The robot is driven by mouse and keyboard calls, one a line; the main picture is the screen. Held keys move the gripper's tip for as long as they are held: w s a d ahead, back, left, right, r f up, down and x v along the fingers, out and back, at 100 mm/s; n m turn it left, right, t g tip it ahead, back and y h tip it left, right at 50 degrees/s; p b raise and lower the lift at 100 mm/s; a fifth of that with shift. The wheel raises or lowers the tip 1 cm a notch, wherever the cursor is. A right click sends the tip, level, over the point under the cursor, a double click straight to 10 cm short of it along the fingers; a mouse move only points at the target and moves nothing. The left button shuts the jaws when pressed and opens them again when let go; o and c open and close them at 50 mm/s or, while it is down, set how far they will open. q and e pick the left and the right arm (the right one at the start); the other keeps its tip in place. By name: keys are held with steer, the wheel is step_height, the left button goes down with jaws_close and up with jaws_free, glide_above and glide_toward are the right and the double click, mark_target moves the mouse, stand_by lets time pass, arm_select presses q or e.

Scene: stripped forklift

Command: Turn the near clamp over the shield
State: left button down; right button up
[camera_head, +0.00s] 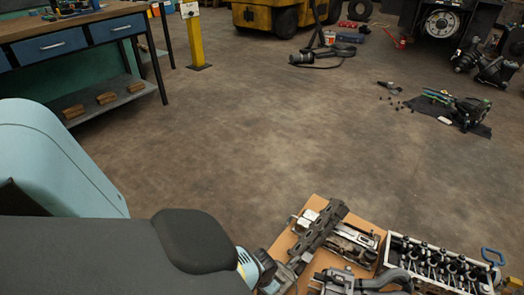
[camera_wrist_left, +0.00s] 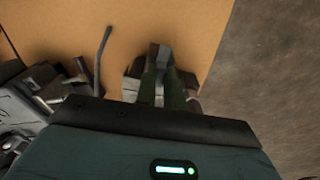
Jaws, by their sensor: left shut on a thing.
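My left gripper (camera_wrist_left: 165,88) is shut on a small grey piece (camera_wrist_left: 160,55) at the edge of an orange-brown board. This piece looks like the near clamp, but the fingers hide most of it. A long dark grey bar-like part (camera_head: 322,228) lies slanted on the board. I cannot tell which part is the shield. My right gripper is not in view.
The board (camera_head: 283,243) carries several metal parts, including a curved dark pipe (camera_head: 385,279). A tray of upright metal parts (camera_head: 440,262) stands to its right. A thin grey rod (camera_wrist_left: 101,55) lies left of the fingers. The floor (camera_head: 300,140) beyond is mostly clear.

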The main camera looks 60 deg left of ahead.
arm_select(q)
steer(key=shift+s, duration=0.1)
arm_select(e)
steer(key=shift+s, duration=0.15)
arm_select(q)
steer(key=c, duration=1.5)
jaws_free()
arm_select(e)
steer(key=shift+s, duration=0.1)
